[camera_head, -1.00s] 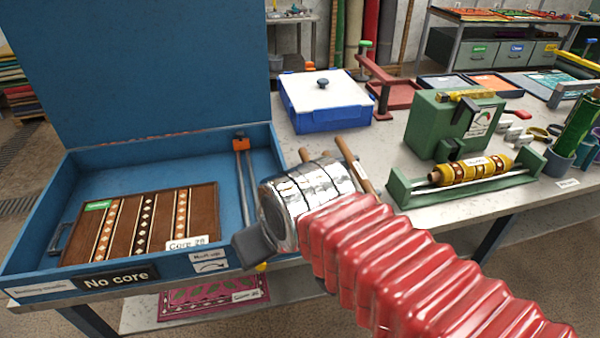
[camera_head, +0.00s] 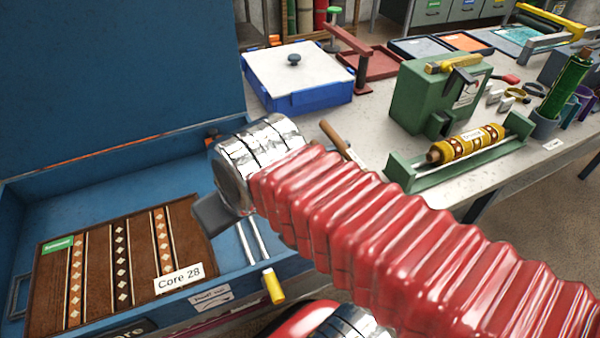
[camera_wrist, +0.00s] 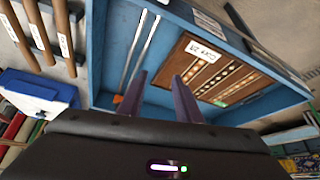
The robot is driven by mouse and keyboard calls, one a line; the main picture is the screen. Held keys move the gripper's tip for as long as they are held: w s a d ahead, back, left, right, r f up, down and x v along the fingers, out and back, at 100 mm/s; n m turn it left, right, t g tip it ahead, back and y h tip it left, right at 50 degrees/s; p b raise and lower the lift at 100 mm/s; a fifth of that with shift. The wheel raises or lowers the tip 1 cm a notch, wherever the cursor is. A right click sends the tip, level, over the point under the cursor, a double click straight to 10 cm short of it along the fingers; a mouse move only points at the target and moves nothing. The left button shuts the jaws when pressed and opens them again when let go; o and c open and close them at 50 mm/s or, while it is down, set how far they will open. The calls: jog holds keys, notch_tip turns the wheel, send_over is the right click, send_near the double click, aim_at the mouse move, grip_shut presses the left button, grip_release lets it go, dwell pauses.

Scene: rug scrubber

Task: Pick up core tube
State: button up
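Brown core tubes (camera_head: 340,140) lie on the grey workbench, mostly hidden behind my arm in the head view. In the wrist view three brown tubes (camera_wrist: 39,28) with white labels lie side by side at the upper left. My gripper (camera_wrist: 158,84) is open and empty, its two dark fingers apart and pointing toward the blue box. The tubes are off to the left of the fingers, not between them. In the head view one dark finger (camera_head: 213,214) shows above the blue box; the rest is hidden by my wrist.
The open blue box (camera_head: 110,222) holds a brown rug labelled Core 28 (camera_head: 115,262) and two metal rods (camera_head: 252,240). A blue bin with a white lid (camera_head: 295,80), a green machine (camera_head: 430,100) and a yellow roll on a green stand (camera_head: 467,145) occupy the bench.

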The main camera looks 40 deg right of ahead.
dwell(0.3)
jog(key=o, duration=0.3)
jog(key=shift+w+d+m, duration=0.15)
jog(key=shift+d+m, duration=0.05)
jog(key=shift+m, duration=0.1)
jog(key=shift+o, duration=0.4)
jog(key=shift+w+d+m, duration=0.15)
jog(key=shift+d+m, duration=0.2)
jog(key=shift+m, duration=0.05)
jog(key=w+d+f+n, duration=0.1)
jog(key=d+f+n, duration=0.1)
jog(key=d+n, duration=1.3)
jog(key=w+d+f+n+y, duration=0.1)
jog(key=w+d+f+n, duration=0.1)
jog(key=d+n, duration=1.2)
jog(key=f+n, duration=0.1)
jog(key=n, duration=0.3)
jog(key=shift+w+d+f, duration=0.2)
jog(key=shift+d+f, duration=0.05)
jog(key=shift+d, duration=0.15)
jog(key=shift+f, duration=0.1)
